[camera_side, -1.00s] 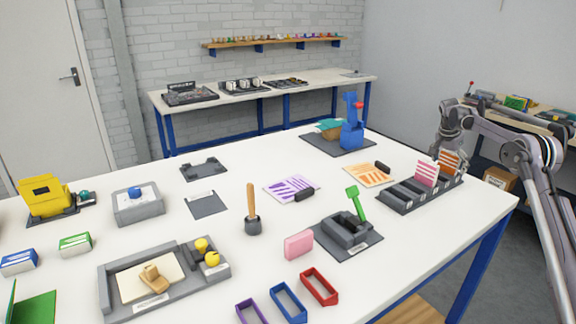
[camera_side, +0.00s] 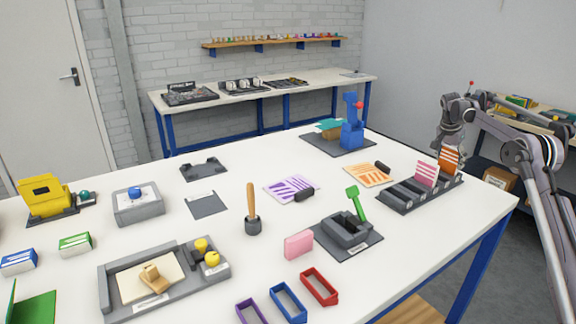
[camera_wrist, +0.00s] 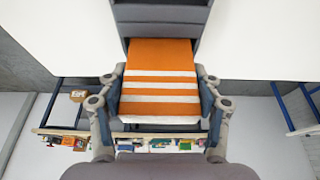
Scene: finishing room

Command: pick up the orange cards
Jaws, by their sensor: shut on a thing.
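The orange cards (camera_side: 449,158) stand upright in the far right slot of the grey slotted rack (camera_side: 400,203), with white stripes on their face. My gripper (camera_side: 451,146) is above that end of the rack, shut on the orange cards. In the wrist view the orange cards (camera_wrist: 160,78) lie between the two fingers of my gripper (camera_wrist: 160,105), one finger at each side edge. The lower part of the cards is at the rack, and I cannot tell if it is clear of the slot.
Pink striped cards (camera_side: 426,174) stand in the rack just left of the orange ones. A flat orange-striped sheet (camera_side: 366,175) with a black block (camera_side: 383,168) lies behind the rack. The table edge is close on the right.

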